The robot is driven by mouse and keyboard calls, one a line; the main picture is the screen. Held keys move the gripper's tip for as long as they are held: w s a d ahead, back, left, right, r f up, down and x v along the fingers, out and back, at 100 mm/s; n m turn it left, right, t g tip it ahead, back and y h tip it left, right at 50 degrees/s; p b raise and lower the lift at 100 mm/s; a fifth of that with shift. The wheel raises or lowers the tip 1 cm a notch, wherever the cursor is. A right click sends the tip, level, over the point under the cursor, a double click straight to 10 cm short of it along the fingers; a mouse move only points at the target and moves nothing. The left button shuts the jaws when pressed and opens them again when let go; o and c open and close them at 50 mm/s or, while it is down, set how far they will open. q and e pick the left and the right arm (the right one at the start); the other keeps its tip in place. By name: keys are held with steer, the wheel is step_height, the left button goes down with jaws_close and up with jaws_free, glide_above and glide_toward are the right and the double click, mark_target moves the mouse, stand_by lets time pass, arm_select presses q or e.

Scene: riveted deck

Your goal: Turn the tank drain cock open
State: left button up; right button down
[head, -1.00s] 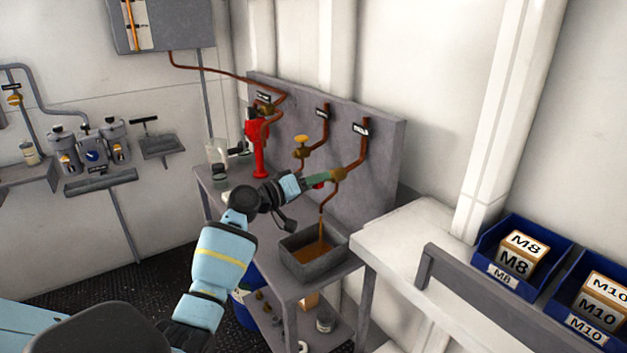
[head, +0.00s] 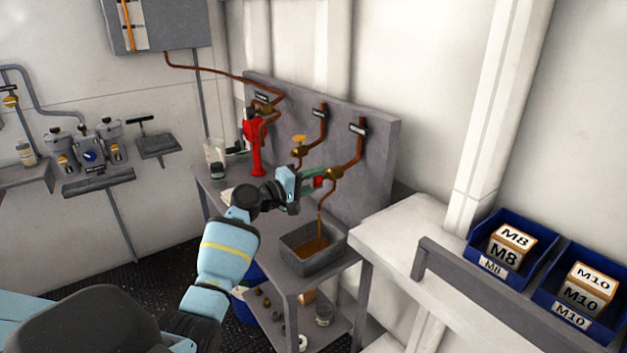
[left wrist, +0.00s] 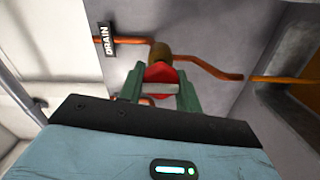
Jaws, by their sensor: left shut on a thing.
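The drain cock (head: 333,173) is a brass valve on a copper pipe on the grey back panel. A DRAIN label (left wrist: 107,39) shows beside its pipe in the left wrist view. My left gripper (head: 315,180) is shut on the cock's red handle (head: 318,182). The left wrist view shows the red handle (left wrist: 160,72) between the green fingers, in front of the brass body (left wrist: 159,51). An orange-brown stream (head: 320,229) falls from the pipe's lower end into a grey tray (head: 297,259) holding brown liquid. My right gripper is not in view.
Another brass valve with a yellow handle (head: 300,141) and a red hand pump (head: 254,147) stand left of the cock. A white counter (head: 400,229) and blue bins (head: 476,248) are at the right. Jars and small parts sit on the bench's lower shelf.

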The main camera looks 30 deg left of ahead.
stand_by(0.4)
arm_select(q)
steer(key=o, duration=1)
steer(key=v, duration=0.7)
steer(key=shift+s, duration=0.35)
steer(key=shift+a, duration=0.1)
